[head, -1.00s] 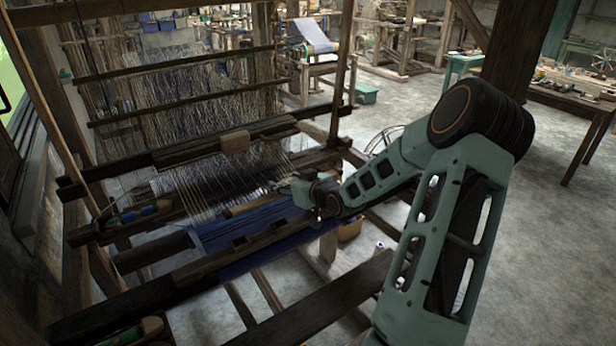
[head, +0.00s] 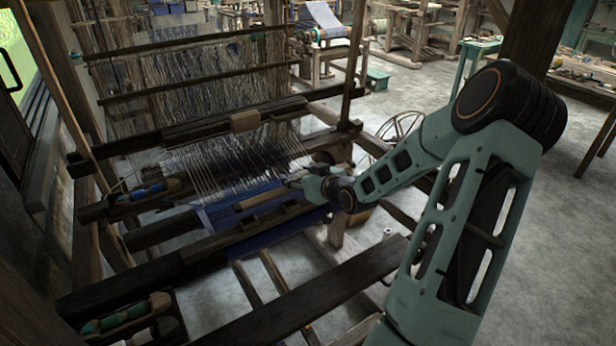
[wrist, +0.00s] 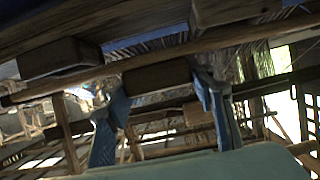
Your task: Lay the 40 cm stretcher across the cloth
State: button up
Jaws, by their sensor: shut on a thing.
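The stretcher (head: 262,198) is a slim light-brown wooden stick. In the head view it lies along the width of the blue cloth (head: 240,236), between the warp threads and the dark front beam. My gripper (head: 298,181) is at its right end in that view. In the wrist view my two blue fingers (wrist: 162,103) stand on either side of a wooden block (wrist: 158,77), below a long wooden rod (wrist: 110,72). My gripper is shut on the stretcher. Whether the stretcher touches the cloth or hovers just above it, I cannot tell.
The beater beam (head: 190,135) lies behind, over the warp threads (head: 225,165). A tray of bobbins (head: 130,322) stands at the lower left. Open floor (head: 540,240) lies to the right.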

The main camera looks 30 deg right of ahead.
aim_at(279, 189)
jog(key=a+b, duration=0.2)
jog(key=a, duration=0.4)
jog(key=shift+s+a+f, duration=0.1)
jog(key=shift+a, duration=0.1)
notch_tip(279, 189, down, 2)
jog(key=shift+d+f+b, duration=0.1)
jog(key=shift+b, duration=1)
jog(key=shift+f+b, duration=0.7)
jog(key=shift+f, duration=0.1)
jog(key=shift+f, duration=0.2)
jog(key=o, duration=1.4)
jog(key=shift+s+d, duration=0.1)
jog(key=shift+s, duration=0.05)
jog(key=v, duration=1.1)
jog(key=shift+s+r, duration=0.15)
jog(key=shift+s, duration=0.25)
